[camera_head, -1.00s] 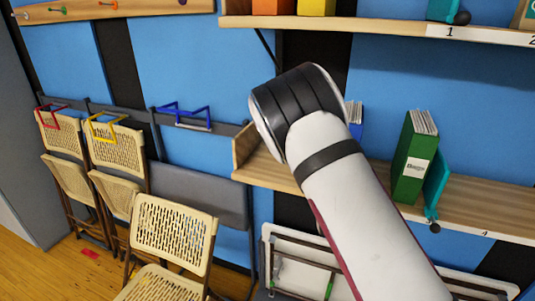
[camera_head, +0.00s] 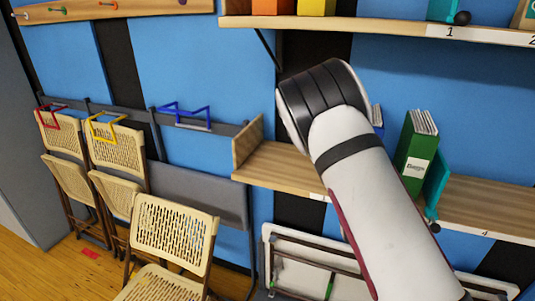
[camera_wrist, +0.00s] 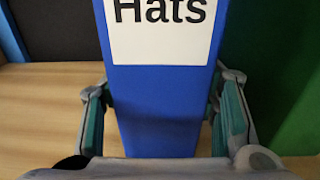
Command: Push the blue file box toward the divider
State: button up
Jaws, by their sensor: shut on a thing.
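The blue file box (camera_wrist: 165,112), with a white "Hats" label, stands between the two teal-padded fingers of my gripper (camera_wrist: 161,118) in the wrist view. The gripper is shut on it. In the head view only a sliver of the blue box (camera_head: 377,117) shows past my arm; my gripper is hidden behind the arm there. The teal divider (camera_head: 437,184) stands on the lower shelf, to the right of the green file box (camera_head: 415,150). The green box is right of the blue one and stands against or close to the divider.
The lower shelf (camera_head: 275,164) is bare at its left end, beside a wooden end panel (camera_head: 247,143). The upper shelf (camera_head: 380,28) runs above my arm with coloured boxes on it. Folding chairs (camera_head: 172,230) stand at the lower left.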

jog(key=shift+s+d, duration=0.3)
jog(key=shift+d, duration=0.55)
jog(key=shift+s+d, duration=0.35)
jog(key=shift+d, duration=0.45)
jog(key=shift+s+d, duration=0.3)
jog(key=shift+d, duration=0.55)
jog(key=o, duration=1.1)
jog(key=shift+o, duration=0.2)
jog(key=shift+a, duration=0.1)
